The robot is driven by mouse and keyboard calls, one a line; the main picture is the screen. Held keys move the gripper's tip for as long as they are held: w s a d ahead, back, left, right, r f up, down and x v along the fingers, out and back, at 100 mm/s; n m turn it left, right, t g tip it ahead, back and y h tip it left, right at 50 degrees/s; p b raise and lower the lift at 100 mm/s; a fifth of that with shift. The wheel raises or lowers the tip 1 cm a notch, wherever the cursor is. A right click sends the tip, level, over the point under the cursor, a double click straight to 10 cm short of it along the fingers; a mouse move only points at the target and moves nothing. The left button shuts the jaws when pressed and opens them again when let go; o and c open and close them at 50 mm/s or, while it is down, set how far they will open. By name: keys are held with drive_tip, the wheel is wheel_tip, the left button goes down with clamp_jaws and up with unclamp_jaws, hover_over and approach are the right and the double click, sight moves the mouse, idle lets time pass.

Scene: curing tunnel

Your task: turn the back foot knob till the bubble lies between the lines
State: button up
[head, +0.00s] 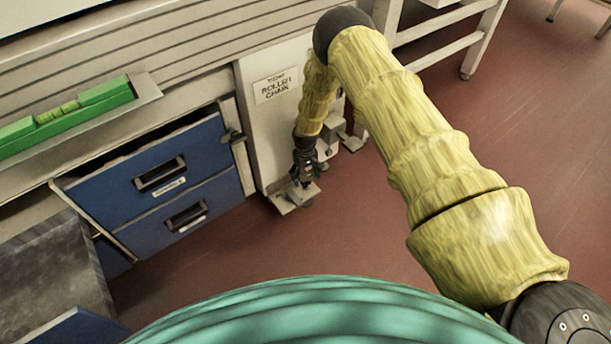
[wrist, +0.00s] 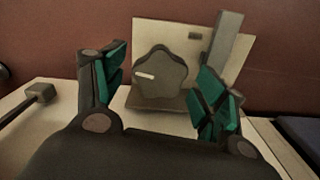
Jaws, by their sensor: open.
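A green spirit level (head: 106,94) lies on a ledge at the left in the head view. Its yellow-green vial (head: 57,112) is in the middle, but the bubble and lines are too small to make out. In the wrist view a grey lobed knob (wrist: 160,78) with a white mark stands before a pale plate. My gripper (head: 305,178) is low beside the white cabinet, over a foot bracket. In the wrist view its fingers (wrist: 163,72) are spread, one at each side of the knob, with visible gaps. I cannot tell whether the knob is within their reach.
The white cabinet panel (head: 257,123) is labelled "roller chain". A blue drawer unit (head: 150,190) stands left of it. A grey post (wrist: 226,48) rises close to the right finger in the wrist view. Red floor (head: 350,235) is clear around the foot.

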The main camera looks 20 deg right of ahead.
sight(305, 176)
wheel_tip(305, 176, up, 12)
drive_tip(key=shift+f, duration=0.15)
idle(0.4)
idle(0.4)
drive_tip(key=s+f+m, duration=0.1)
drive_tip(key=s+f, duration=0.3)
drive_tip(key=s, duration=0.9)
drive_tip(key=s+f, duration=0.4)
drive_tip(key=s, duration=1)
drive_tip(key=s+r+m, duration=0.1)
drive_tip(key=s+r, duration=0.2)
drive_tip(key=s, duration=0.8)
drive_tip(key=s+r, duration=0.2)
drive_tip(key=s, duration=0.9)
wheel_tip(305, 176, up, 29)
drive_tip(key=p, duration=2.8)
drive_tip(key=shift+w+p, duration=0.3)
drive_tip(key=shift+p, duration=0.05)
